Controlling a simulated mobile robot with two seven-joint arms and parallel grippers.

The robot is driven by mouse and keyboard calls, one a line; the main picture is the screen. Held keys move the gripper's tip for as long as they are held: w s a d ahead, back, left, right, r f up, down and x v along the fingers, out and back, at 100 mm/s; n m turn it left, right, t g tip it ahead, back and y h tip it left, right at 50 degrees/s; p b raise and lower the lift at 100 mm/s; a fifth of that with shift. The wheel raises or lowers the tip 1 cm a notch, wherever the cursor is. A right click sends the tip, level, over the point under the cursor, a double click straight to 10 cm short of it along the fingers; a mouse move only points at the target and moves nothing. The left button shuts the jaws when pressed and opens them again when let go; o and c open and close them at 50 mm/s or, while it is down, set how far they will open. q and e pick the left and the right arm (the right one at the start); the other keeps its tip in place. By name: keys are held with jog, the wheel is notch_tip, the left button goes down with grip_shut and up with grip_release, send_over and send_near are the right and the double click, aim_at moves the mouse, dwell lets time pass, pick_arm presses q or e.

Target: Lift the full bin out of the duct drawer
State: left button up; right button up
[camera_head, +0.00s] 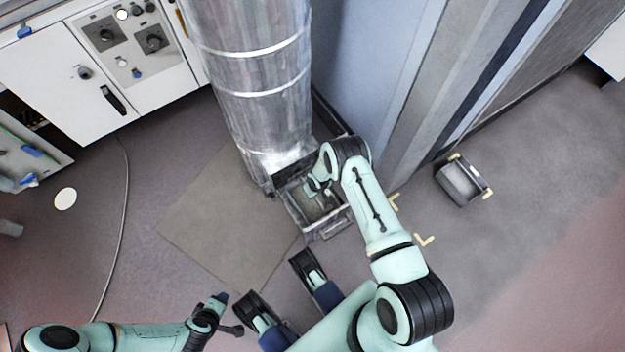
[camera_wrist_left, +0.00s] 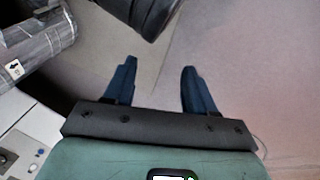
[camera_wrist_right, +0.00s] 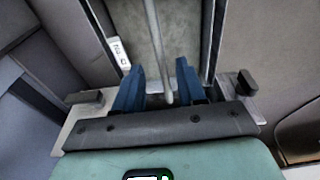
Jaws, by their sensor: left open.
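The full bin (camera_head: 318,207) sits in the open duct drawer (camera_head: 328,232) at the foot of the silver duct, and grey fill shows in it. My right gripper (camera_head: 312,187) is over the bin, partly hidden by its own wrist. In the right wrist view my right gripper (camera_wrist_right: 160,68) is open, with the bin's thin bar handle (camera_wrist_right: 153,30) between its fingers and gaps on both sides. Grey fill (camera_wrist_right: 130,22) and a white label (camera_wrist_right: 119,53) show beyond. My left gripper (camera_head: 226,312) is open and empty above the floor at lower left; it also shows in the left wrist view (camera_wrist_left: 157,65).
The duct (camera_head: 262,90) rises directly behind the drawer, and a blue-grey panel wall (camera_head: 370,70) stands to its right. Another bin (camera_head: 462,182) stands on the floor at right. Yellow corner marks (camera_head: 426,240) lie nearby. A white cabinet (camera_head: 90,80) is upper left. A flat mat covers floor left of the drawer.

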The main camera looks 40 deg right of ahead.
jog(key=b, duration=0.2)
send_over(313, 199)
jog(key=f, duration=0.4)
jog(key=shift+s+a+f, duration=0.15)
jog(key=shift+s+f, duration=0.05)
jog(key=shift+s, duration=0.05)
jog(key=shift+w+f, duration=0.1)
jog(key=shift+f, duration=0.2)
pick_arm(q)
jog(key=shift+g, duration=0.6)
jog(key=s+f, duration=0.1)
jog(key=f, duration=0.1)
jog(key=s+a+f, duration=0.1)
jog(key=s+f, duration=0.1)
jog(key=shift+s, duration=0.1)
pick_arm(e)
grip_shut()
jog(key=shift+r, duration=0.1)
